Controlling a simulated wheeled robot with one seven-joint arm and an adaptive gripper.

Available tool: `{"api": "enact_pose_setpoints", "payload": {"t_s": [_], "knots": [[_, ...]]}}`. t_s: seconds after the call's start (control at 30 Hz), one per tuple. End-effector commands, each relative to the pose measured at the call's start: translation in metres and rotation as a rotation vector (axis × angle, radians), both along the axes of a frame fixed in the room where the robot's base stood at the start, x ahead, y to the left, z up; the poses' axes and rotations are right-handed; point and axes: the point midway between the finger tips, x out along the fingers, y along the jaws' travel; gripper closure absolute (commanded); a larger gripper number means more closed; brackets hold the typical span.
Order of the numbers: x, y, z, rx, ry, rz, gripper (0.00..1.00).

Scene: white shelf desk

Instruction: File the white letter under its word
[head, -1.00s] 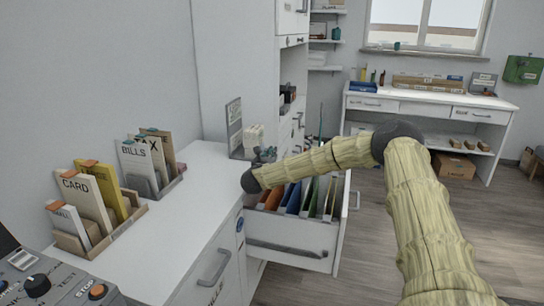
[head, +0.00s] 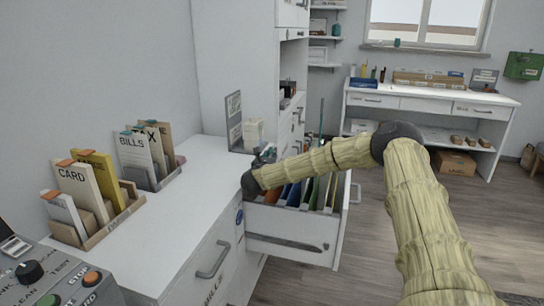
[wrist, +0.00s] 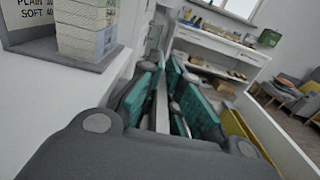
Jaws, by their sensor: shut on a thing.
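My gripper (head: 266,157) is over the left part of an open drawer (head: 290,245), mostly hidden by my arm in the head view. In the wrist view its two teal-padded fingers (wrist: 163,80) are closed on a thin, pale thing (wrist: 161,108) seen edge-on, which looks like the white letter. Its face and any word on it are hidden. The drawer holds upright coloured folders, among them blue (head: 294,194) and green (head: 313,192). A yellow folder (wrist: 236,128) shows in the wrist view. The folder words cannot be read.
Left of the drawer, a white counter (head: 185,215) carries card holders marked CARD (head: 73,178) and BILLS (head: 134,150). A grey sign (head: 234,118) and pale block stack (head: 253,132) stand beside my gripper. A control panel (head: 60,285) is at front left.

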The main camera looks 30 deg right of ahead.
Motion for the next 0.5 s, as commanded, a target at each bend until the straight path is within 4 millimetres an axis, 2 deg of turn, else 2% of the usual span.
{"api": "enact_pose_setpoints", "payload": {"t_s": [0.5], "knots": [[0.000, 0.000, -0.022, 0.000, 0.000, 0.000, 1.00]]}}
